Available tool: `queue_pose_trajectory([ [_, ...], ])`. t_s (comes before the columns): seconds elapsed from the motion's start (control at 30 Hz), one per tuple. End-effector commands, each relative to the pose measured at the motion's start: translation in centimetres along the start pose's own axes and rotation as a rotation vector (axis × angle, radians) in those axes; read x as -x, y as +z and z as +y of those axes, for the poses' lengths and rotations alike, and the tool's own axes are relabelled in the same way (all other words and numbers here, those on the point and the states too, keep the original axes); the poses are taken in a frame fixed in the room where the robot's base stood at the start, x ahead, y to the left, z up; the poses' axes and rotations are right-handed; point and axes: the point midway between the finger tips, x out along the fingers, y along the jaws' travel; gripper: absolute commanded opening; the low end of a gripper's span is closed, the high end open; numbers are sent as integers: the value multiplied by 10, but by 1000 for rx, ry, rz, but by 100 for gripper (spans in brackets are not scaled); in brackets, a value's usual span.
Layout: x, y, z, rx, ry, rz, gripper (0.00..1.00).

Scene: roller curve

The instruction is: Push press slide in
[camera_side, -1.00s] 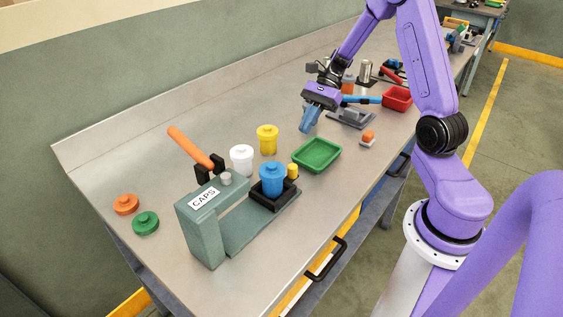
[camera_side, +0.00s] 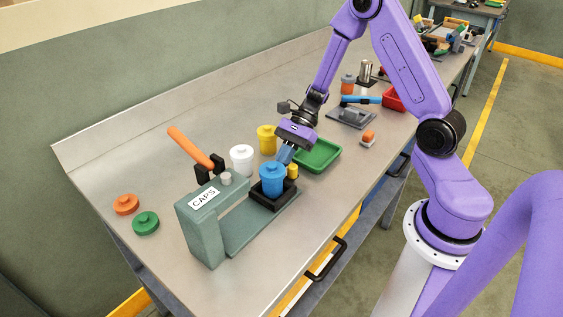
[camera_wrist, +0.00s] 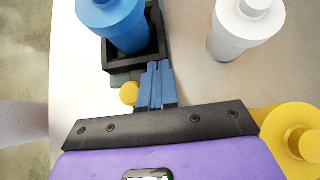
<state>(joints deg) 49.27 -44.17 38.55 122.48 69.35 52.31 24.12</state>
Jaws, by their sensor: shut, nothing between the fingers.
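The grey-green press (camera_side: 203,228) labelled CAPS stands on the bench with its orange lever (camera_side: 190,147) raised. Its black slide (camera_side: 270,195) sits out on the base plate (camera_side: 240,229) and holds a blue jar (camera_side: 272,178). A yellow knob (camera_side: 293,171) is at the slide's far right end; it also shows in the wrist view (camera_wrist: 129,93). My gripper (camera_side: 285,156) is shut and empty, its blue fingers low behind the blue jar. In the wrist view the fingertips (camera_wrist: 157,68) are close to the slide's edge beside the yellow knob; I cannot tell whether they touch it.
A white jar (camera_side: 241,158) and a yellow jar (camera_side: 267,138) stand behind the slide. A green tray (camera_side: 321,160) is to the right. Orange (camera_side: 126,204) and green (camera_side: 145,223) caps lie at the left. The bench's front left is clear.

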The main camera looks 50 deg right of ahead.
Motion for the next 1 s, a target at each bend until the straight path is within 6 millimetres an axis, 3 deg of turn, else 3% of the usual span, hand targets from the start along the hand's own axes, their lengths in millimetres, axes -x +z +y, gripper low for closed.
queue_pose_trajectory([
  [0.43, -8, 8, 0, 2, 4, 0, 0],
  [1.0, -94, 85, 0, 3, 3, 1, 0],
])
